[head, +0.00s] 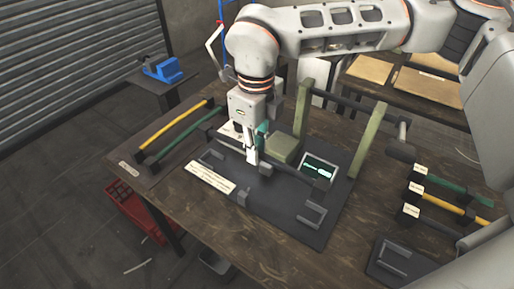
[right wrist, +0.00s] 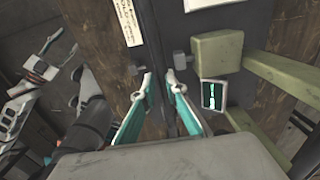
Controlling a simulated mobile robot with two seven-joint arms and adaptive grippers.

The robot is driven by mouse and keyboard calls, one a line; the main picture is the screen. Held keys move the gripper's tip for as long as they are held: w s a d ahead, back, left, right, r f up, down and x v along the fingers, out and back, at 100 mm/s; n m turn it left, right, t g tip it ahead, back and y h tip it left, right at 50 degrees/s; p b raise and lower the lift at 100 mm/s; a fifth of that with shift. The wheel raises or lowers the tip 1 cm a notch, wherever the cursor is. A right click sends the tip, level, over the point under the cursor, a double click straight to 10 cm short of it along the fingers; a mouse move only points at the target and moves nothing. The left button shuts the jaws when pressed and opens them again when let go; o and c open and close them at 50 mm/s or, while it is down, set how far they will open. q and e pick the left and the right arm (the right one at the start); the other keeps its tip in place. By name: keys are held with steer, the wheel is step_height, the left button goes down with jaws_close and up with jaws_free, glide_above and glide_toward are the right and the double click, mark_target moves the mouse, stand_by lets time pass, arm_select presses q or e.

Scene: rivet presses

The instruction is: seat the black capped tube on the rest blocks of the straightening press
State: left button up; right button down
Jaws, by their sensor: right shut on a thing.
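My right gripper (head: 252,158) is over the base plate of the straightening press (head: 270,215), pointing down. It is shut on the black capped tube (head: 290,179), which lies lengthwise across the plate. In the right wrist view the teal-padded fingers (right wrist: 160,85) close on the dark tube from both sides. A small grey block (head: 243,197) stands on the plate in front of the tube. The green ram block (head: 283,148) is just behind the tube. The fingers hide part of the tube, and I cannot tell whether it touches the rest blocks.
Two green posts (head: 369,142) with a dark crossbar rise behind the plate. A lit screen (head: 320,167) is near the tube's right end. Racks with yellow and green tubes stand left (head: 168,128) and right (head: 455,208). A red crate (head: 135,215) is on the floor.

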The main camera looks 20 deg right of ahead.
step_height(320, 180, down, 2)
steer(key=shift+f+b, duration=0.15)
steer(key=shift+b, duration=0.25)
steer(key=shift+f+b, duration=0.6)
steer(key=shift+f, duration=1.85)
arm_select(q)
steer(key=shift+w+a+f, duration=0.3)
steer(key=shift+w+f, duration=0.15)
steer(key=shift+f, duration=0.1)
steer(key=shift+s+d+f, duration=0.1)
steer(key=shift+s+f, duration=0.2)
steer(key=shift+s, duration=0.1)
arm_select(e)
steer(key=shift+f, duration=0.15)
arm_select(q)
steer(key=shift+f, duration=0.1)
arm_select(e)
steer(key=shift+f, duration=0.35)
arm_select(q)
steer(key=shift+w, duration=0.15)
arm_select(e)
steer(key=shift+f, duration=0.2)
arm_select(q)
steer(key=shift+w, duration=0.1)
